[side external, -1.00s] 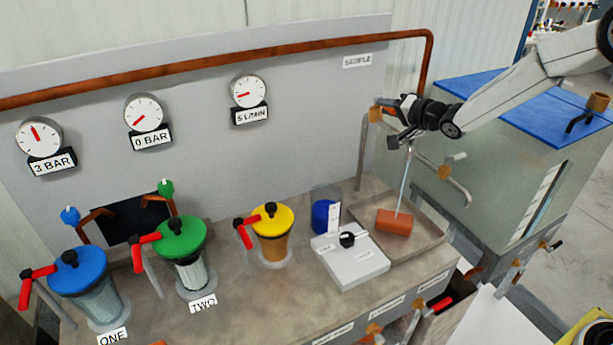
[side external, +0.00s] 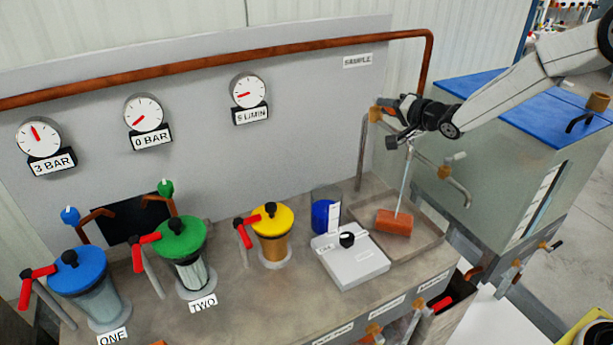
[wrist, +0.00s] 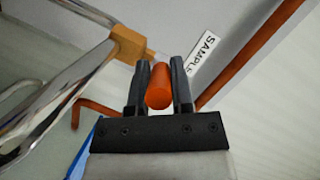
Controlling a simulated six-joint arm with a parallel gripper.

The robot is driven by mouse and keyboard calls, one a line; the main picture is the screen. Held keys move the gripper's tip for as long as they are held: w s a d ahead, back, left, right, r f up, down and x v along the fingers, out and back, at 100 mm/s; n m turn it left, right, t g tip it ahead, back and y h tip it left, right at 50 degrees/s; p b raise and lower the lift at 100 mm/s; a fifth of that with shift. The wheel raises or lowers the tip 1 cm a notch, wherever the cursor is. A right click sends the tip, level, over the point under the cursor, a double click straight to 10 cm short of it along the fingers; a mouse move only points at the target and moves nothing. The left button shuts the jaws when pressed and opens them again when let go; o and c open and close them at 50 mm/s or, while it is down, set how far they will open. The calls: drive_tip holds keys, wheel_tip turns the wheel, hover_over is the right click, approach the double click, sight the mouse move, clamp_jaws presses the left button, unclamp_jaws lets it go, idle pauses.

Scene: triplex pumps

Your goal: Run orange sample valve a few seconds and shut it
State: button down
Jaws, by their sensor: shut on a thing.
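The orange sample valve handle (wrist: 159,86) stands between my gripper's two black fingers (wrist: 159,82) in the wrist view, and they are shut on it. In the side view my gripper (side external: 400,108) is at the valve below the SAMPLE sign (side external: 357,61), and an orange part shows beside its fingers. A thin pale stream (side external: 404,180) runs down under the gripper to an orange block (side external: 394,221) in a shallow tray (side external: 425,240).
A grey scale-like box (side external: 350,262) and a blue cup (side external: 324,214) stand left of the tray. Yellow, green and blue lidded pots with red levers stand further left. A glass tank (side external: 480,160) with a bent pipe is close on the right.

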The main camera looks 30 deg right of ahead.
drive_tip(key=shift+a+m+h, duration=0.25)
drive_tip(key=shift+m+h, duration=0.25)
drive_tip(key=shift+h, duration=0.2)
drive_tip(key=shift+w+a+f+m+g+h, duration=0.1)
drive_tip(key=shift+w+a+m+g+h, duration=0.6)
drive_tip(key=shift+m+g+h, duration=1.4)
drive_tip(key=shift+w+a+r+m+g+h, duration=0.1)
drive_tip(key=shift+w+a+m+g+h, duration=0.65)
drive_tip(key=shift+m+h, duration=2.3)
drive_tip(key=shift+w+a+f+m+g+h, duration=0.1)
drive_tip(key=shift+w+a+m+g+h, duration=0.5)
drive_tip(key=shift+m+g+h, duration=1.9)
drive_tip(key=shift+w+d+h, duration=0.3)
drive_tip(key=shift+w+h, duration=0.1)
drive_tip(key=shift+h, duration=0.15)
drive_tip(key=c, duration=0.5)
unclamp_jaws()
drive_tip(key=shift+a, duration=0.1)
drive_tip(key=v, duration=0.7)
drive_tip(key=shift+a+r, duration=0.2)
drive_tip(key=shift+a, duration=0.1)
